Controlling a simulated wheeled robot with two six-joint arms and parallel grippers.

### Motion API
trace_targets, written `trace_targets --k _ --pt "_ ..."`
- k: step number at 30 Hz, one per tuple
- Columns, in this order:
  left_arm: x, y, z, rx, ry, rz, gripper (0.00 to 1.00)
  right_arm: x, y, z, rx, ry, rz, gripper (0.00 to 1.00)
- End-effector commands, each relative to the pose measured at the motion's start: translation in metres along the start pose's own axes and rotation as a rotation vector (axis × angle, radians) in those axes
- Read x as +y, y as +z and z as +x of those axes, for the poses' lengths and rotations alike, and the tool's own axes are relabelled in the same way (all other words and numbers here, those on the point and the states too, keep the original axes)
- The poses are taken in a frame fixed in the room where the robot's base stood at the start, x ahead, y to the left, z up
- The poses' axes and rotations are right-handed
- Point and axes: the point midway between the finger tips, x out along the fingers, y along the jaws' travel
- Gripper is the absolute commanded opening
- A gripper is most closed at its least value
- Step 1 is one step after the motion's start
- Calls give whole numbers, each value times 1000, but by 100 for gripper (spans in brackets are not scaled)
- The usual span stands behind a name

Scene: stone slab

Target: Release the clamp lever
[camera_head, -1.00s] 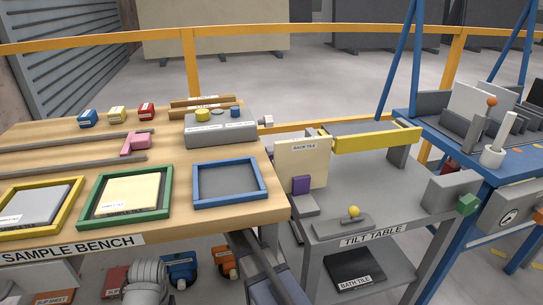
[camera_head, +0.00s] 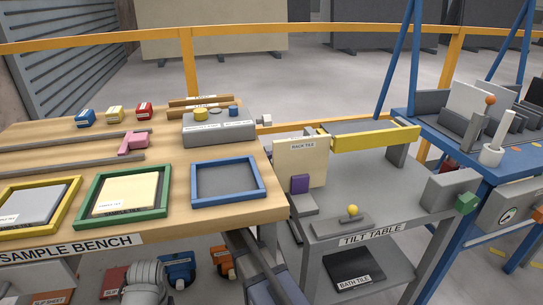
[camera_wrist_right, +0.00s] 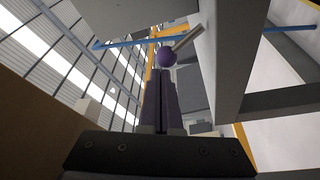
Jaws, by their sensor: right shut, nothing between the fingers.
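In the right wrist view a purple ball knob (camera_wrist_right: 167,56) sits on the end of a short pale rod (camera_wrist_right: 187,38), beside a grey panel; this looks like the lever. My right gripper (camera_wrist_right: 162,72) is shut and empty, with its fingertips just short of the knob in the picture; I cannot tell whether they touch. A yellow knob (camera_head: 353,210) stands on the table's front edge.
The sample bench (camera_head: 240,219) stands at the left with coloured frames. A yellow bar (camera_head: 376,138) crosses the tilt table's back. A blue rack table (camera_head: 512,171) with upright slabs is at the right. In the wrist view, grey table members (camera_wrist_right: 285,99) close in on the right.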

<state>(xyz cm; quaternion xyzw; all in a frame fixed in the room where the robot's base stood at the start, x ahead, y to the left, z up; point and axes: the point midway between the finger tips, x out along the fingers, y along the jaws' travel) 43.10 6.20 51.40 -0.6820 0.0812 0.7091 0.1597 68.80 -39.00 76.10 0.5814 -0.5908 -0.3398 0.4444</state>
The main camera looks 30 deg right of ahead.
Motion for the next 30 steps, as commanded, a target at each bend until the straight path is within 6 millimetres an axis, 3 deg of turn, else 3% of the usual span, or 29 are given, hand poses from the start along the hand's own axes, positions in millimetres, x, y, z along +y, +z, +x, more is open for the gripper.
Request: trace_targets --k 30 --pt "2 -1 19 1 2 4 50 24 32 -10 -4 166 486 0"
